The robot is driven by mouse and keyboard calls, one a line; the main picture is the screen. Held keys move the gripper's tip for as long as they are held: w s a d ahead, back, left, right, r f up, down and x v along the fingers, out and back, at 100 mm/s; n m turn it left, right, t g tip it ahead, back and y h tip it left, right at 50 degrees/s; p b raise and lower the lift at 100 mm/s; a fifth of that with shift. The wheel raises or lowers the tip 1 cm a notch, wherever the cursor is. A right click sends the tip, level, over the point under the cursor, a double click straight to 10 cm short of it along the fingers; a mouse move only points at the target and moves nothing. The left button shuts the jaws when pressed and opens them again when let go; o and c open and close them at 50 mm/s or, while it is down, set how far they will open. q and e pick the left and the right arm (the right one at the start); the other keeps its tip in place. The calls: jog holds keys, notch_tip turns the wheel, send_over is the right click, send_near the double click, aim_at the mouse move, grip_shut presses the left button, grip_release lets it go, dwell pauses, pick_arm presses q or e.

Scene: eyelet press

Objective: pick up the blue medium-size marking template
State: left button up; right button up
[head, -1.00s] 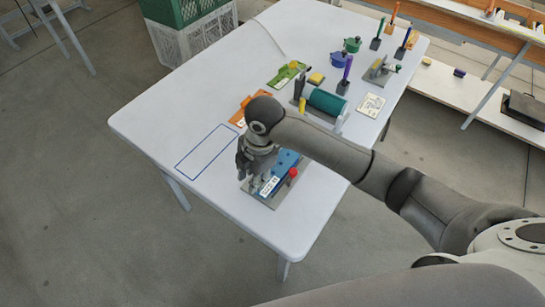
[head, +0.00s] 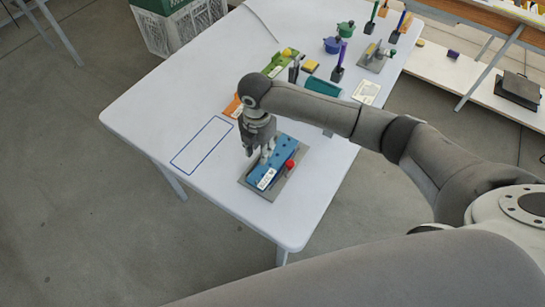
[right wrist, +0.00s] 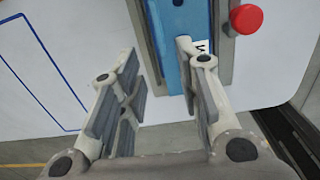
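The blue marking template (head: 285,152) is a long flat piece with a white label near its front end. It lies on a grey base plate (head: 258,189) with a red knob (head: 290,164). In the right wrist view the blue template (right wrist: 176,35) and the red knob (right wrist: 246,19) show beyond the fingers. My right gripper (head: 265,157) points down over the template's left side and hides part of it. Its fingers (right wrist: 160,80) are wide apart with nothing between them. Whether a finger touches the template cannot be told. My left gripper is not in view.
An orange piece (head: 233,107) and a green piece (head: 279,64) lie farther back. A blue outlined rectangle (head: 202,145) on the white table is empty. Behind my right arm are a teal block (head: 322,86), pots and upright tools. The table's front is clear.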

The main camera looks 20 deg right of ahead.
aim_at(274, 158)
jog(key=shift+d+f+p, duration=0.15)
jog(key=shift+f+p, duration=0.05)
jog(key=shift+f, duration=0.8)
jog(key=shift+d+f+p, duration=0.1)
jog(key=shift+f+p, duration=0.05)
jog(key=shift+f, duration=0.8)
jog(key=shift+s, duration=0.1)
grip_shut()
